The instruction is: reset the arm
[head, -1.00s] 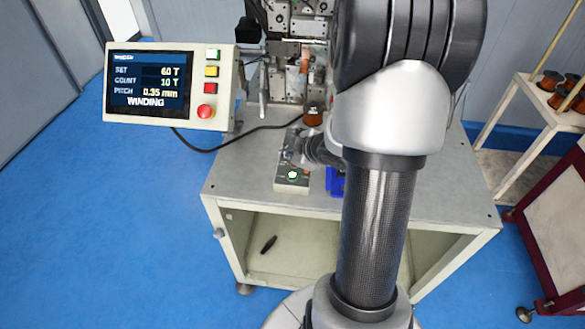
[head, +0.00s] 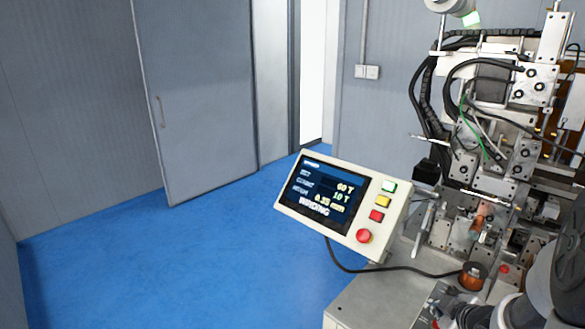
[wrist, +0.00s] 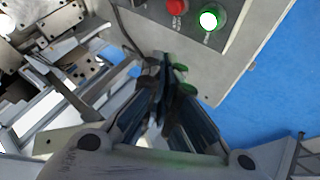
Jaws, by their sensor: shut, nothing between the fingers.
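My gripper (wrist: 163,88) is shut and empty in the wrist view, its dark fingers together in the middle of the picture. A button box (wrist: 232,45) with a red button (wrist: 177,6) and a lit green button (wrist: 211,18) shows beyond the fingertips; I cannot tell the exact gap. In the head view my arm (head: 540,285) is at the lower right edge, and the gripper there is hard to make out. The coil winder (head: 490,150) stands at the right. Its control panel (head: 345,205) reads WINDING, with 60 T set and 10 T counted.
A copper spool (head: 472,277) stands on the grey machine table (head: 375,300). A black cable runs from the panel along the table. Blue floor (head: 190,270) lies open at the left, before a grey door (head: 200,100).

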